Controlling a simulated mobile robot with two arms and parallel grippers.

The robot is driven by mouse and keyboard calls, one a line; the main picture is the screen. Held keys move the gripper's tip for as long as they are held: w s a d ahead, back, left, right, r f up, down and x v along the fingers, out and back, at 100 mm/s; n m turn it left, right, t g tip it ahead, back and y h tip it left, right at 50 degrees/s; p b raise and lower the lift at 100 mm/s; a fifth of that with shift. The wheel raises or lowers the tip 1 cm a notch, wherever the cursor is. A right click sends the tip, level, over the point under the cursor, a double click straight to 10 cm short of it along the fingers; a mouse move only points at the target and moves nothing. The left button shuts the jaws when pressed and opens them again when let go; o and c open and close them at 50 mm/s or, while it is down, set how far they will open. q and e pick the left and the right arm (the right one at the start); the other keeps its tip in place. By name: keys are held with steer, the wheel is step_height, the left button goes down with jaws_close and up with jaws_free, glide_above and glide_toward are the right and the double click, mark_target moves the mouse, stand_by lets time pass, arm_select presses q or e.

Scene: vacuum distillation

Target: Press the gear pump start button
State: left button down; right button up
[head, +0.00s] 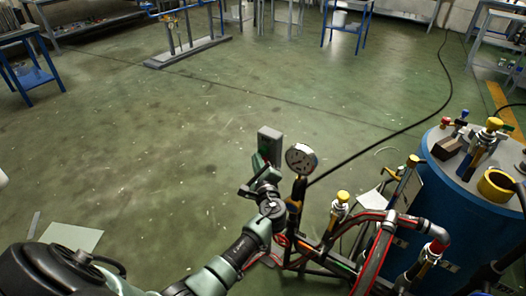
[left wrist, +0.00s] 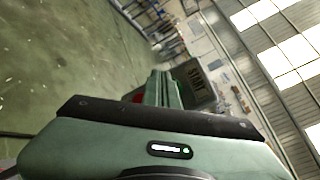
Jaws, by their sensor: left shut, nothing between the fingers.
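A small grey-green control box (head: 270,143) stands upright beside the pressure gauge in the head view. In the left wrist view the control box (left wrist: 198,84) carries the label START, and a bit of red (left wrist: 137,97) shows just left of my fingers. My left gripper (head: 261,165) is shut and empty, with its fingertips at or just in front of the box. The shut fingers (left wrist: 163,88) cover part of the box face, so the start button is hidden. I cannot tell whether they touch it. My right gripper is not in view.
A round pressure gauge (head: 301,159) stands close to the right of my left gripper. Pipes and a red hose (head: 376,252) lie beyond it, near a blue tank (head: 450,215) with brass valves. The green floor (head: 150,150) to the left is mostly open.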

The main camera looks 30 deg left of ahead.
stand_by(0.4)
arm_select(q)
steer(key=shift+w, duration=0.45)
steer(key=shift+w+d+b, duration=0.1)
steer(key=shift+w+b, duration=0.1)
steer(key=shift+b, duration=0.2)
steer(key=shift+s+r, duration=0.1)
steer(key=shift+s, duration=0.05)
steer(key=shift+s+p, duration=0.35)
steer(key=shift+s, duration=0.15)
steer(key=s+p, duration=0.2)
steer(key=s, duration=0.4)
steer(key=shift+a+p, duration=0.3)
